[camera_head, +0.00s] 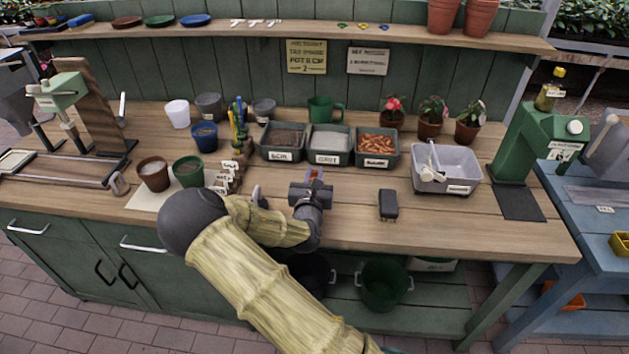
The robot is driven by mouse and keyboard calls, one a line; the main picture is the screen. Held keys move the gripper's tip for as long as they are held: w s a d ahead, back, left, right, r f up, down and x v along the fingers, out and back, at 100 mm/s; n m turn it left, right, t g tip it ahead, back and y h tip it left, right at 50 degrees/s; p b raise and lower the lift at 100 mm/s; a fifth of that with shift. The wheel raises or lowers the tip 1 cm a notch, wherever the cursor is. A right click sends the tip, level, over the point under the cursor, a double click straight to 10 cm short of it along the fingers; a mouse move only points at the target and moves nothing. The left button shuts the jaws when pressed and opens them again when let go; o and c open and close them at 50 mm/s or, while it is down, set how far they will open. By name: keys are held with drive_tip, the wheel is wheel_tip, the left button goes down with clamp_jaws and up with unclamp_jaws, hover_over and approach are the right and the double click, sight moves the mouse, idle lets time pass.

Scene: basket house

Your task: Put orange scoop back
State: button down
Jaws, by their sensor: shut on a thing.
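My gripper (312,188) is over the front middle of the wooden bench, just in front of the labelled bins. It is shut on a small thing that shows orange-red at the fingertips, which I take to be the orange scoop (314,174). Most of it is hidden by the gripper, so its shape and tilt cannot be told. I cannot tell if it touches the bench.
Behind the gripper stand a dark soil bin (267,155), a grit bin (331,158) and a bin of orange-brown pieces (378,162). A grey tub (462,178) holds white items. A black block (388,205) lies right. Pots (153,175) stand left. Bench space front right is clear.

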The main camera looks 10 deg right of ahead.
drive_tip(key=shift+f, duration=0.95)
drive_tip(key=shift+f, duration=0.2)
drive_tip(key=c, duration=1.4)
unclamp_jaws()
drive_tip(key=shift+o, duration=0.2)
drive_tip(key=shift+r, duration=0.25)
drive_tip(key=b+v, duration=0.1)
drive_tip(key=v, duration=1.1)
